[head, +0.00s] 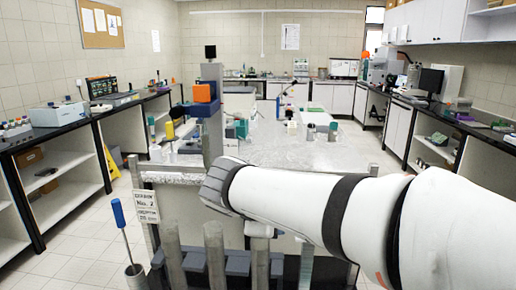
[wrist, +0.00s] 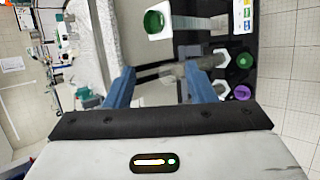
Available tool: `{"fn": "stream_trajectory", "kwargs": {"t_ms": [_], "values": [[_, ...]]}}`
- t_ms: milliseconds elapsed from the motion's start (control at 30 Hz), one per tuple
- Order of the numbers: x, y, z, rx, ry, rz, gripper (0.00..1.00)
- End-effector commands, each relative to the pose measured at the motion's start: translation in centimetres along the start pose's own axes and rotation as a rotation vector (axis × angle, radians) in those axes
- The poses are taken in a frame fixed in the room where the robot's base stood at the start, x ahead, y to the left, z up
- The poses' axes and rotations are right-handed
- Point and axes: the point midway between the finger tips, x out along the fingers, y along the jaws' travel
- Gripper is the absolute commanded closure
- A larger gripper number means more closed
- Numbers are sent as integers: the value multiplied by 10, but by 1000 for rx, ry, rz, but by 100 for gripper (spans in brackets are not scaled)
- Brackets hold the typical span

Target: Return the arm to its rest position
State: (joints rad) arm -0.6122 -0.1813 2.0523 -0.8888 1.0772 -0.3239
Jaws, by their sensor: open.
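My gripper (wrist: 160,72) shows in the wrist view as two blue fingers spread wide apart. Nothing is clamped between them. Grey and dark bar-like parts show in the gap, seemingly beyond the fingers. In the head view my white arm reaches from the lower right to the middle, over the near side of the bench (head: 300,152). The gripper itself cannot be made out there.
A dark rack (wrist: 270,68) with green- and purple-capped items lies right of the fingers in the wrist view. Grey posts (head: 215,255) and a blue-handled tool (head: 119,213) stand close in front. Side counters line both walls.

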Motion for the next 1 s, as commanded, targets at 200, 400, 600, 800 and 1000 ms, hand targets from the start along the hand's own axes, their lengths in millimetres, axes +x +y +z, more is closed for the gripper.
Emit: {"fn": "stream_trajectory", "kwargs": {"t_ms": [200, 400, 600, 800, 1000], "values": [[33, -91, 88, 545, -62, -366, 50], [33, -159, 120, 1025, -112, -590, 50], [31, -185, 127, 1271, -135, -681, 50], [31, -189, 127, 1302, -137, -694, 50], [31, -188, 127, 1299, -137, -693, 50]]}}
